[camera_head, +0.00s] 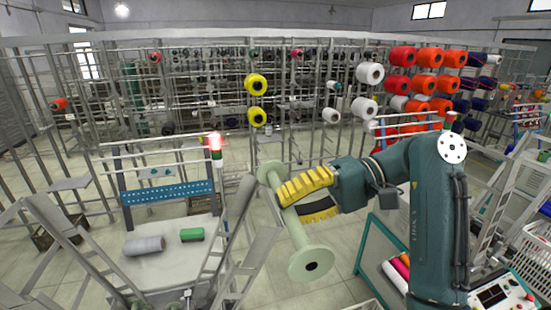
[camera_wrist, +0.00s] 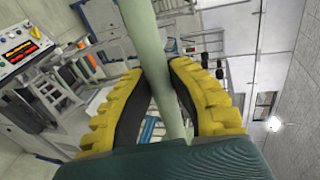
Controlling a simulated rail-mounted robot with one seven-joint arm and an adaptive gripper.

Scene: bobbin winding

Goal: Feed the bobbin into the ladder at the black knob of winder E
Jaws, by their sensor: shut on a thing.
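A pale green bobbin (camera_head: 311,263) with a round flange at each end is held in the air, tilted, right of centre in the head view. My gripper (camera_head: 292,207), with yellow ridged fingers, is shut around its barrel between the flanges. In the wrist view the bobbin's barrel (camera_wrist: 150,40) runs between the two fingers, with the gripper (camera_wrist: 160,75) closed on it. Sloping grey metal rails (camera_head: 232,235) stand left of the bobbin, apart from it; I cannot tell which are the ladder. No black knob or letter E can be made out.
A grey bench (camera_head: 175,262) holds a grey cylinder (camera_head: 144,245) and a green one (camera_head: 192,234). Creel racks with coloured spools (camera_head: 402,56) fill the back. A green-framed cart (camera_head: 388,262) stands below my arm, with a control panel (camera_head: 497,295) beside it.

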